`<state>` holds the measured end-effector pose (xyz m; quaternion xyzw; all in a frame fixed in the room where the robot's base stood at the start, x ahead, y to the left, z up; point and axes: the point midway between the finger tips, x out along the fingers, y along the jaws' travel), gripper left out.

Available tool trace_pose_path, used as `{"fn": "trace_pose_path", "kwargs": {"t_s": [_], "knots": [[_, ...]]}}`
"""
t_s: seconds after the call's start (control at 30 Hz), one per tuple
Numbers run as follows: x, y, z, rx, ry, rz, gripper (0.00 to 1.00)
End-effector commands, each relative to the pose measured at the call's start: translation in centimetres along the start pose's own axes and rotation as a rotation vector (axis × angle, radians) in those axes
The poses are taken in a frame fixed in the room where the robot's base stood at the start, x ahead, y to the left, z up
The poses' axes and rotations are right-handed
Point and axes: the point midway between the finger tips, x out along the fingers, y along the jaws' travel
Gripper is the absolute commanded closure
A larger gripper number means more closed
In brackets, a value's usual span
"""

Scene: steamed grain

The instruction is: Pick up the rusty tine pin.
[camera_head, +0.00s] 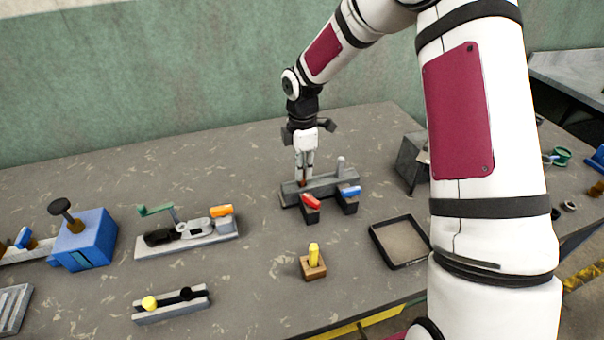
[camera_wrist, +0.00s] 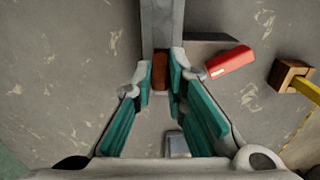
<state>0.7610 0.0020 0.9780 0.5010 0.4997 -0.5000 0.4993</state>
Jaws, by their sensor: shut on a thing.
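The rusty tine pin (camera_wrist: 160,72) is reddish brown and sits between the fingertips in the wrist view. It also shows as a small brown bit below the fingers in the head view (camera_head: 303,183). My gripper (camera_head: 304,178) points down at the left part of a grey block fixture (camera_head: 325,184) and is shut on the pin; the teal finger pads flank it in the wrist view (camera_wrist: 161,80). The pin's lower end is hidden, so I cannot tell whether it is still seated in the fixture. A pale upright pin (camera_head: 340,166) stands at the fixture's right end.
A wooden block with a yellow peg (camera_head: 314,268) and a dark-rimmed tray (camera_head: 375,237) lie nearer. A grey box (camera_head: 408,160) stands to the right.

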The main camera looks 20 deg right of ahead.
Motion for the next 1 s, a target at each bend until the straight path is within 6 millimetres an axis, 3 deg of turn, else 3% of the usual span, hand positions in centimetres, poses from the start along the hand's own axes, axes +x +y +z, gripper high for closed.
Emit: {"fn": "trace_pose_path", "kwargs": {"t_s": [0.6,0.8,1.0], "knots": [[-12.8,0.1,0.0,0.000,-0.002,0.004,1.00],[-15.3,0.1,0.0,-0.001,-0.002,0.001,1.00],[-15.9,0.0,0.0,-0.001,-0.001,0.000,1.00]]}}
